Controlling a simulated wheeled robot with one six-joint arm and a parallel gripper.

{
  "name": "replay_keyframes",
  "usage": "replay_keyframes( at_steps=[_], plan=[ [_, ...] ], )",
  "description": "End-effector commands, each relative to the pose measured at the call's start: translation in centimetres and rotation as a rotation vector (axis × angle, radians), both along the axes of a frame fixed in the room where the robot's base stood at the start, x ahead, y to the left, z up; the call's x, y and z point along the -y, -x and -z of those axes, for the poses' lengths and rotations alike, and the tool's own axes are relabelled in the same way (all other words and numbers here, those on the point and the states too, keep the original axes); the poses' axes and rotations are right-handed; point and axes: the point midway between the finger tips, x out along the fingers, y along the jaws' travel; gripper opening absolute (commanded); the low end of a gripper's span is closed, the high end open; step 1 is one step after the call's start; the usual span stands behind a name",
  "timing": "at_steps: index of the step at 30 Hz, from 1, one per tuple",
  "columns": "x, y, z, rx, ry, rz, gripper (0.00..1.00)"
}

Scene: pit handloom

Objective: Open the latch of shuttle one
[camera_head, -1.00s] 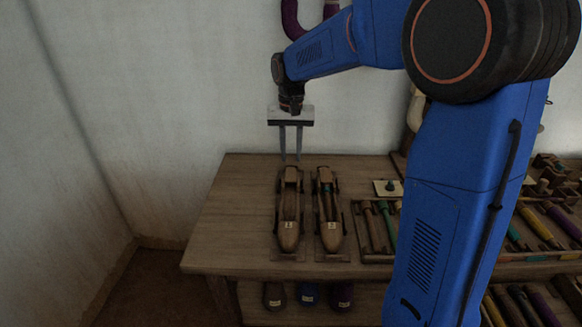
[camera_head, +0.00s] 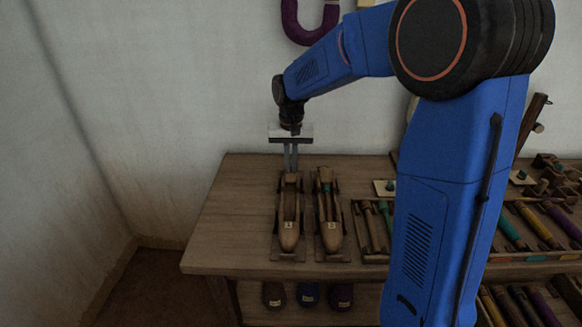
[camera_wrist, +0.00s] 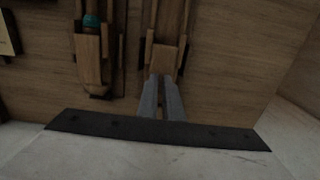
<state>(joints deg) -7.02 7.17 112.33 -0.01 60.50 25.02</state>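Two wooden boat-shaped shuttles lie side by side on the table, each with a small pale label too small to read for certain. The left shuttle (camera_head: 289,236) shows in the wrist view (camera_wrist: 165,59) just beyond my fingertips. The right shuttle (camera_head: 331,236) holds something teal and also shows in the wrist view (camera_wrist: 92,72), at left. Contact with the shuttle is unclear. I cannot make out the latch.
The wooden table (camera_head: 232,215) is bare left of the shuttles. A tray of rods and bobbins (camera_head: 372,256) stands to the right, partly behind my arm. A small pale plate with a dark knob (camera_head: 384,188) lies near it. A wall stands close behind. Several dark rounded objects (camera_head: 308,294) sit on the lower shelf.

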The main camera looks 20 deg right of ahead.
Motion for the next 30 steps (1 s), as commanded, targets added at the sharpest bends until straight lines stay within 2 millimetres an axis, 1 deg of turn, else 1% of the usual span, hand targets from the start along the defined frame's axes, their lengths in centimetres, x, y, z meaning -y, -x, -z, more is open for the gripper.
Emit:
replay_keyframes(
  at_steps=[8,14,20,30],
  plan=[
    [0.0,-0.01,-0.03,0.0,0.0,-0.026,0.0],
    [0.0,-0.01,-0.04,0.0,0.0,-0.118,0.0],
    [0.0,-0.01,-0.04,0.0,0.0,-0.279,0.0],
    [0.0,-0.01,-0.04,0.0,0.0,-0.602,0.0]
  ],
)
